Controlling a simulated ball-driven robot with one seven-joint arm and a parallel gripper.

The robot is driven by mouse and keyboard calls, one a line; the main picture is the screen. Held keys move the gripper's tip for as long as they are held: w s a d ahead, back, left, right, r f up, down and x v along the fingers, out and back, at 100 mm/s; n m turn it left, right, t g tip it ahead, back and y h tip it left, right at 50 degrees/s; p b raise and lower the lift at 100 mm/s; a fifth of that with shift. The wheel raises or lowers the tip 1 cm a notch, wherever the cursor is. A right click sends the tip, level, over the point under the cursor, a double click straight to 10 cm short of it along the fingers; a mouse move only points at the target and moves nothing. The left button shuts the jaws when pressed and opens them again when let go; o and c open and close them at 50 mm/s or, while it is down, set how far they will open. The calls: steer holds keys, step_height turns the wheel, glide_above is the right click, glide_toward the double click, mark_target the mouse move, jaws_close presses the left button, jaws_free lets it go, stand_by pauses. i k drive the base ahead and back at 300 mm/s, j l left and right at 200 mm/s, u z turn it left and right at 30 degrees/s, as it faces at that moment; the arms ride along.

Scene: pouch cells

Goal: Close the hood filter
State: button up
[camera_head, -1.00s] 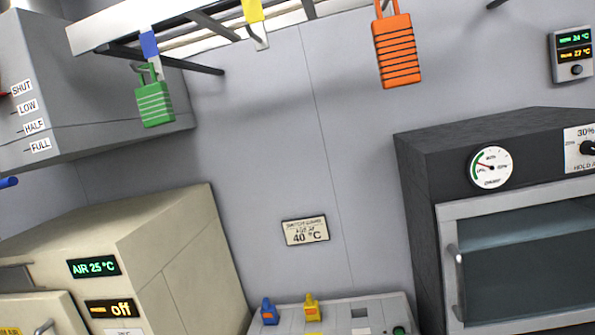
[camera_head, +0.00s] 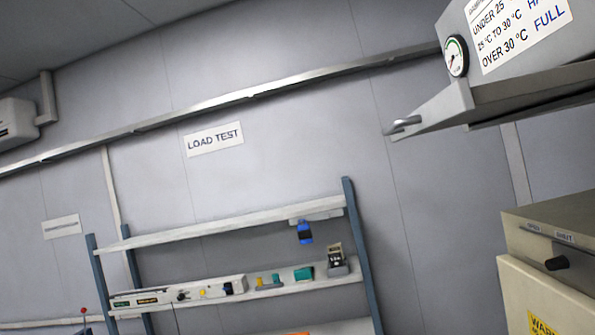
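The grey hood (camera_head: 478,60) is at the upper right, cut off by the picture's edge. It has a round gauge (camera_head: 456,56) and a white sign (camera_head: 520,25) with lines ending "UNDER 25", "25 °C TO 30 °C" and "OVER 30 °C FULL". A light grey panel (camera_head: 445,112) with a small bar handle (camera_head: 403,125) juts out to the left from under the hood. It looks like the hood filter hanging open, but I cannot tell for sure. My gripper is not in view.
A cream cabinet (camera_head: 555,285) with a dark knob stands at the lower right, below the hood. A shelf rack (camera_head: 230,225) holding several small devices stands by the wall under a "LOAD TEST" sign (camera_head: 214,139). A rail (camera_head: 250,93) runs along the wall.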

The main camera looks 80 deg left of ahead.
mark_target(460, 103)
steer(key=u, duration=1.25)
steer(key=i, duration=0.1)
